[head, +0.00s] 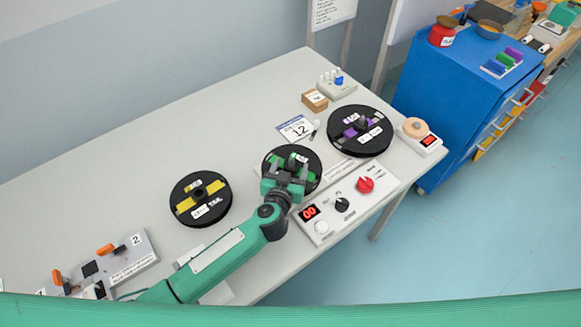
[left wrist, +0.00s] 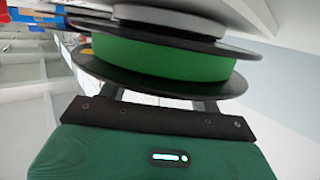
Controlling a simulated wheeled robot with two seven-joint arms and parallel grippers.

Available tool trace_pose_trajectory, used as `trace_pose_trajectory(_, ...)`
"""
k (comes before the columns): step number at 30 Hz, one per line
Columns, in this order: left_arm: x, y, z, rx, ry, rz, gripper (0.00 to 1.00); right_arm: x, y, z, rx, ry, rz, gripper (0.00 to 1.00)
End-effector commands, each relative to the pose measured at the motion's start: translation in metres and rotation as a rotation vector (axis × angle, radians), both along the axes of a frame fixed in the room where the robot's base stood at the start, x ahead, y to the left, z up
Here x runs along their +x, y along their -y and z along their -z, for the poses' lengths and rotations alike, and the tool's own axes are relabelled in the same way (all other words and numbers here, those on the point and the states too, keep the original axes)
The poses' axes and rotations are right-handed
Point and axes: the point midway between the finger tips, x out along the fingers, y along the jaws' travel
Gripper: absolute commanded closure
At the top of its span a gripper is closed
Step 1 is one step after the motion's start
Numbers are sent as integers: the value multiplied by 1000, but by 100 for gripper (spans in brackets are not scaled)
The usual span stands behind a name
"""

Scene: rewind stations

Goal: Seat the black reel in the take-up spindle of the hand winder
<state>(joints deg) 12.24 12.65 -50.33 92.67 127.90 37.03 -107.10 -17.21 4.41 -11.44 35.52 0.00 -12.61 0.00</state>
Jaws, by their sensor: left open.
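Three reels with black flanges lie flat on the table: one with yellow (head: 186,203), one with green (head: 311,163) and one with purple (head: 345,117). My left gripper (head: 287,168) is open at the green reel and covers part of its near side. In the left wrist view, the green reel's core (left wrist: 165,60) shows between two black flanges, close in front of the gripper (left wrist: 158,104). I cannot tell whether the fingers touch it. No wholly black reel stands out, and I cannot tell which spindle is the take-up one.
A control box (head: 324,227) with a red knob and a display stands at the table's near edge. A switch panel (head: 139,243) is at the left. A small box (head: 315,100), a card and another device (head: 415,143) lie around the purple reel. The table's back left is clear.

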Motion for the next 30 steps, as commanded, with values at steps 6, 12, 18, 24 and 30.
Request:
trace_pose_trajectory(6, -39, -10, -7, 0, -2, 3, 36, 0, -1, -2, 1, 0, -1, 64)
trace_pose_trajectory(12, -79, -20, -15, 0, -2, 3, 36, 0, 0, -2, 0, 0, -1, 64)
trace_pose_trajectory(18, -104, -26, -21, 0, -2, 2, 36, 0, 2, -1, -2, 0, -2, 64)
trace_pose_trajectory(24, -110, -28, -23, 1, -1, 1, 36, 0, 4, -1, -4, 1, -3, 64)
trace_pose_trajectory(30, -110, -28, -23, 0, -1, 1, 36, 0, 5, -1, -5, 0, -3, 64)
